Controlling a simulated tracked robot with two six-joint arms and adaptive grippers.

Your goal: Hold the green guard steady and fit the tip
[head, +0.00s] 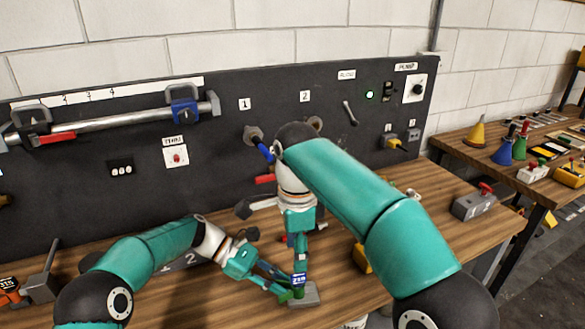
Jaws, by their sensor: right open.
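A small green piece (286,297), which looks like the guard, sits at the left side of a grey block (307,296) near the table's front. My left gripper (281,289) reaches in from the left with its fingertips at the green piece; whether they are closed on it is too small to tell. My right gripper (299,268) points down just above the block and is open. A blue piece with a white number label (299,280) shows at its fingertips, over the block. I cannot make out the tip for certain.
A dark panel (225,165) with switches, a rail and handles stands behind the wooden table (335,285). A yellow object (361,258) sits right of the block, partly behind my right arm. A grey box with a red knob (474,204) stands at the right end. A second table (450,150) holds cones.

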